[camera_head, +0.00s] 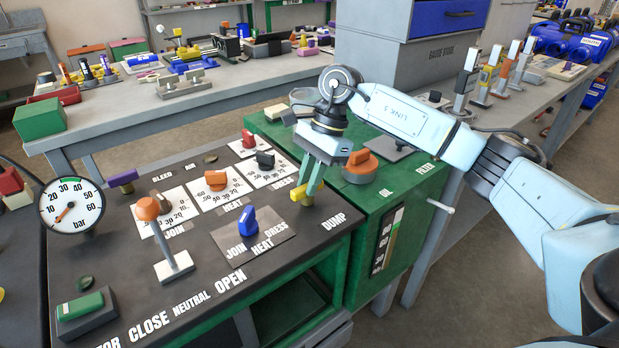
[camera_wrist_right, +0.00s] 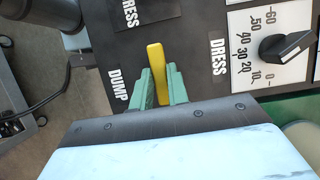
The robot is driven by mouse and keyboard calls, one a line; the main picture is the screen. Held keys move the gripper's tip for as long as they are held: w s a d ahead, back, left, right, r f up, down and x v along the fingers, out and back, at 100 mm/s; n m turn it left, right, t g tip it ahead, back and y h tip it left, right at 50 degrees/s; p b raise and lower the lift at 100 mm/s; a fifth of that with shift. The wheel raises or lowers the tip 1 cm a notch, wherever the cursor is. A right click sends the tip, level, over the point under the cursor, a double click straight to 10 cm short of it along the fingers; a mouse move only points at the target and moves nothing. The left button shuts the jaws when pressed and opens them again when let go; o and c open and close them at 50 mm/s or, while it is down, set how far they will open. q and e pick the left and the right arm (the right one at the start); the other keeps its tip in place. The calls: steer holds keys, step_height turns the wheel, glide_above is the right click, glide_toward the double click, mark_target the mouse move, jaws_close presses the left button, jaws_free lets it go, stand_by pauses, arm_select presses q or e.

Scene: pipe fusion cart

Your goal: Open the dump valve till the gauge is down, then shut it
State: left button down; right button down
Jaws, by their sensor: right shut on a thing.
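The dump valve's yellow handle (camera_head: 298,194) stands at the right edge of the dark panel, by the DUMP label (camera_head: 333,219). My right gripper (camera_head: 310,188) reaches down from above and is shut on it. In the right wrist view the yellow handle (camera_wrist_right: 155,62) sits between the two green fingers (camera_wrist_right: 161,85), its end showing past the tips. The round gauge (camera_head: 71,205), marked in bar, stands at the panel's left. Its orange needle points to the lower left, near the low end of the scale. My left gripper is not in view.
An orange knob (camera_head: 360,164) on the green cabinet stands close to the right gripper. The blue knob (camera_head: 241,220), the orange-topped lever (camera_head: 160,235) and several dial knobs stand on the panel. A grey workbench (camera_head: 190,92) lies behind.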

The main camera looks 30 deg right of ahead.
steer(key=c, duration=1.4)
jaws_free()
steer(key=shift+o, duration=0.2)
